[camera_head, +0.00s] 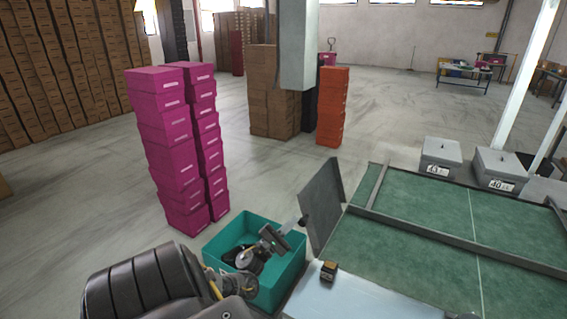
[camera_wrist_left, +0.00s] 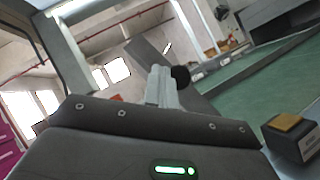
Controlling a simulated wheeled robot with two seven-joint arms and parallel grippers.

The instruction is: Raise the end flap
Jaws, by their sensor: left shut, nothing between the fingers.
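The end flap (camera_head: 322,205) is a dark grey panel at the left end of the green line (camera_head: 430,240). It stands up steeply, tilted, above the table surface. My left gripper (camera_head: 301,221) is at the flap's outer left side, shut and empty, its tips close to the panel's edge; I cannot tell whether they touch. In the left wrist view the shut fingers (camera_wrist_left: 163,88) point toward a grey panel (camera_wrist_left: 148,60) that looks like the flap. My right gripper is not in view.
A teal bin (camera_head: 290,285) with dark items stands below my left arm. A small black box with a tan top (camera_head: 329,271) sits on the pale table part (camera_head: 365,296). Magenta box stacks (camera_head: 172,140) stand left. Grey boxes (camera_head: 440,157) stand behind the line.

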